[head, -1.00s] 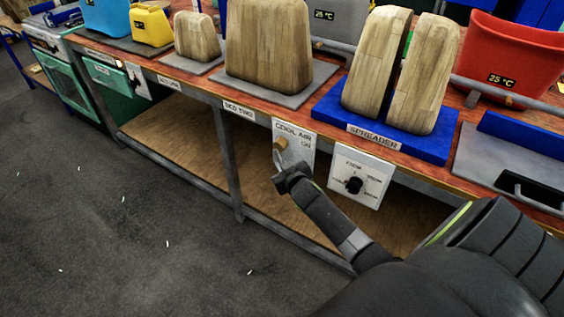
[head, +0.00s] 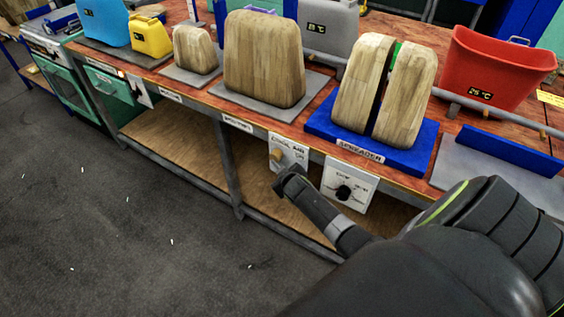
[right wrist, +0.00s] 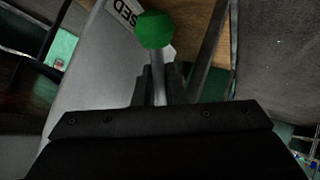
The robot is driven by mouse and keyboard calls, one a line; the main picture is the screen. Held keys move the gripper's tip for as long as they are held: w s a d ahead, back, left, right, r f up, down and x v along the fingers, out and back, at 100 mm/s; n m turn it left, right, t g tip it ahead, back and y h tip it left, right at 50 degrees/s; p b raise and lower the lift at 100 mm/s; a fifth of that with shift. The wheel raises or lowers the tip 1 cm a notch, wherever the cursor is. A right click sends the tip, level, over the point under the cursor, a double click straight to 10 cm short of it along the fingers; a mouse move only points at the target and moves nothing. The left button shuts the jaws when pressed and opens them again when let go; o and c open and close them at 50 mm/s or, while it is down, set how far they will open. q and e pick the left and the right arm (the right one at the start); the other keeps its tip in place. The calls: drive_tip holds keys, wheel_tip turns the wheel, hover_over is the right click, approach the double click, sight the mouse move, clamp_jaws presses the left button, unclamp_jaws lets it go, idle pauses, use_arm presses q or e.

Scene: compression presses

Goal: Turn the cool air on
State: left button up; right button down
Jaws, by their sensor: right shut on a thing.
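A white panel labelled "COOL AIR" and "ON" (head: 301,159) hangs on the front edge of the bench. A brownish knob (head: 277,152) stands out at its left side. My right gripper (head: 281,176) is at the lower left of this panel, just below the knob. In the right wrist view the gripper (right wrist: 160,85) is shut on a thin grey lever rod (right wrist: 158,70) with a green ball end (right wrist: 155,30) beyond the fingertips. A pale plate with the letters "SED" lies behind the ball. The fingers hide part of the rod. My left gripper is not in view.
A second white panel with a black dial (head: 344,193) hangs just right. Above stand a split wooden form on the blue spreader base (head: 410,158), a wooden block (head: 264,62) and a red bucket-like form (head: 492,75). A wooden lower shelf (head: 185,145) lies below; grey floor is clear at left.

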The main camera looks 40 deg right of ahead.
drive_tip(key=r+g+p, duration=0.1)
drive_tip(key=p, duration=0.2)
drive_tip(key=s+r+n+g+h+p, duration=0.1)
drive_tip(key=g+p, duration=0.1)
drive_tip(key=p, duration=0.1)
drive_tip(key=shift+d+r, duration=0.2)
drive_tip(key=shift+r, duration=0.1)
drive_tip(key=shift+s+r+n+g+p, duration=0.15)
drive_tip(key=shift+n+g+p, duration=0.15)
drive_tip(key=shift+g, duration=0.3)
drive_tip(key=shift+r+g+h+p, duration=0.3)
drive_tip(key=shift+g+h+p, duration=0.1)
drive_tip(key=shift+g+p, duration=0.1)
drive_tip(key=shift+s+d+r+n+g+h+p, duration=0.15)
drive_tip(key=shift+r+n+g+h+p, duration=0.35)
drive_tip(key=shift+g, duration=0.4)
drive_tip(key=c, duration=1.6)
unclamp_jaws()
